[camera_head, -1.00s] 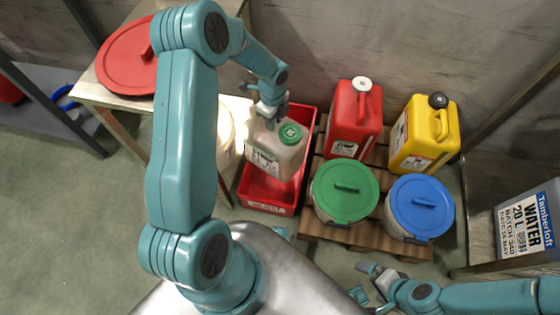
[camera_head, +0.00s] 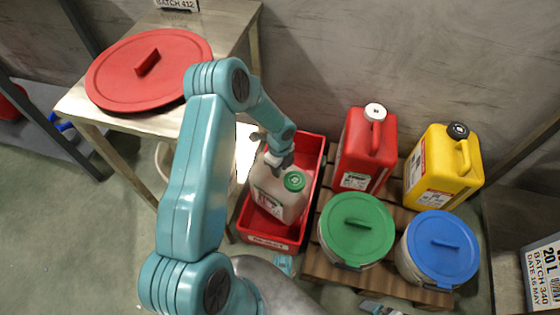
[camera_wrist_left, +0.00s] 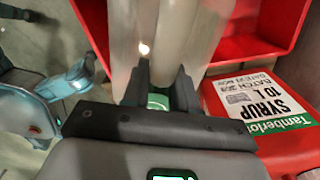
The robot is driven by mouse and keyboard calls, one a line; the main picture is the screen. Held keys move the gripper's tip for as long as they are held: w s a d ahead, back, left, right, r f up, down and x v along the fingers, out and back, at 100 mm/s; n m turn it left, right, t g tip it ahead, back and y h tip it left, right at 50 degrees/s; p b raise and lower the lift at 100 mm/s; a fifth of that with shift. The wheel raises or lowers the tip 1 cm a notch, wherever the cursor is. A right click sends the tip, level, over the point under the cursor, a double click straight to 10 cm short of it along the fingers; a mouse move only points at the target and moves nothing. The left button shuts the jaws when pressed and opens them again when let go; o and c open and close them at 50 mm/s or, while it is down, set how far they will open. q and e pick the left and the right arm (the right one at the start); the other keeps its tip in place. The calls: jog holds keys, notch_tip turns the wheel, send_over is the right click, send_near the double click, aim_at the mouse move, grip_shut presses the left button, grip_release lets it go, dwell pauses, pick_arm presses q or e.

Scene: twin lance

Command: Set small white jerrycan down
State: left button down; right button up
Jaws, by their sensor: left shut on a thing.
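The small white jerrycan (camera_head: 277,197) with a green cap is upright, a little tilted in the picture, within the outline of the red crate (camera_head: 268,243). My left gripper (camera_head: 277,162) is shut on its top, at the handle beside the cap. In the left wrist view the pale jerrycan (camera_wrist_left: 170,35) runs up from between the dark fingers (camera_wrist_left: 160,90), with the red crate (camera_wrist_left: 285,25) around it. Its underside is hidden, so I cannot tell whether it touches the crate floor. My right gripper (camera_head: 378,308) only just shows at the bottom edge; its jaws are unclear.
A red jerrycan (camera_head: 362,150) and a yellow jerrycan (camera_head: 437,170) stand on a wooden pallet (camera_head: 325,268), behind a green-lidded bucket (camera_head: 356,230) and a blue-lidded bucket (camera_head: 440,248). A table (camera_head: 228,28) with a red lid (camera_head: 150,70) is left. A white SYRUP label (camera_wrist_left: 255,100) shows in the wrist view.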

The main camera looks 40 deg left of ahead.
pick_arm(q)
notch_tip(320, 180, down, 10)
jog(key=b, duration=0.2)
jog(key=shift+r+b, duration=0.15)
jog(key=shift+b, duration=0.25)
jog(key=c, duration=0.9)
grip_release()
